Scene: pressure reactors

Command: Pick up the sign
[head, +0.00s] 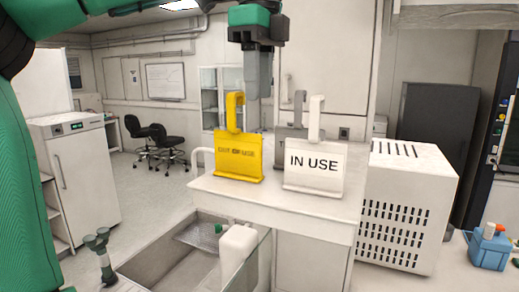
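A yellow sign (238,157) with a hooked top and dark lettering too small to read surely stands on the white counter. A white sign (314,167) reading "IN USE", also with a hook, stands to its right. A grey hooked piece (296,125) shows partly behind the white sign. My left gripper (259,98) points down, just above and right of the yellow sign's hook in the picture. Its fingers overlap in this view, so its opening is unclear. It holds no sign. My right gripper is out of view.
The white counter (288,206) ends at a sink (160,263) at front left. A white vented box (409,205) stands right of the signs. A white bottle (239,249) is at the front. A blue container (488,248) sits at far right.

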